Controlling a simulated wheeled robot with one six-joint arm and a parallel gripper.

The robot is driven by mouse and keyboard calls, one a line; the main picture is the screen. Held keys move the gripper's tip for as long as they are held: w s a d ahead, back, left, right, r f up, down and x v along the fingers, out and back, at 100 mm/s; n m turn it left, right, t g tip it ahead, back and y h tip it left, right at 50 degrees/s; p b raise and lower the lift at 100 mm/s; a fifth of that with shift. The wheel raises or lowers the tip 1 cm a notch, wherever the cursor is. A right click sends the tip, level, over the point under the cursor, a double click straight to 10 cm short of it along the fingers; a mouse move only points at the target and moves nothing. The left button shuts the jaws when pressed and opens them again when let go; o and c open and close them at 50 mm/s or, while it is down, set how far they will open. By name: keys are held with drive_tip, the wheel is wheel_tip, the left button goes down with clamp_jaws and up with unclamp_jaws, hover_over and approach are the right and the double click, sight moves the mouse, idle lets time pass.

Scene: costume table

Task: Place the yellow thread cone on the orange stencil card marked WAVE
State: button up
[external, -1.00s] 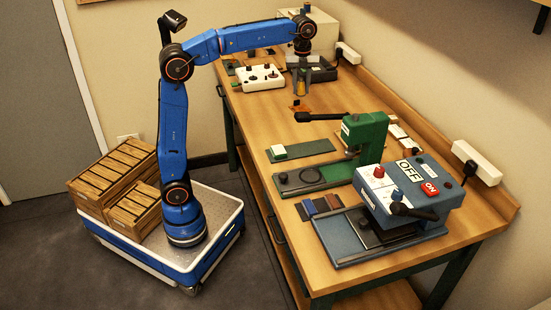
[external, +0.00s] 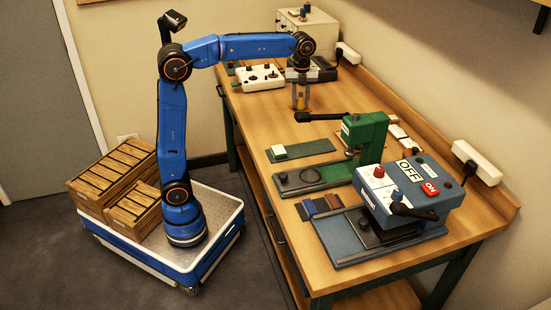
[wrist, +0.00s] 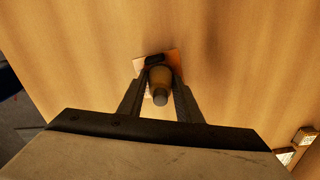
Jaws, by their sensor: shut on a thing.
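The yellow thread cone (external: 300,101) is between the two fingers of my gripper (external: 301,105), which is shut on it. In the wrist view the cone (wrist: 160,76) stands between the fingers, its grey end towards the camera. The orange stencil card (wrist: 173,56) lies on the table beneath the cone and fingers, with a dark mark along its far part. The marking cannot be read. In the external view the card is largely hidden by the gripper and cone. Whether the cone touches the card cannot be told.
A green press (external: 365,135) with a black lever stands near my gripper, towards the camera. A white control box (external: 260,77) is to the left and a dark device (external: 322,70) behind. The wooden table (external: 240,113) is bare around the card.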

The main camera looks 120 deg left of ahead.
sight(301, 93)
drive_tip(key=o, duration=1)
wheel_tip(301, 93, up, 12)
drive_tip(key=shift+r, duration=0.1)
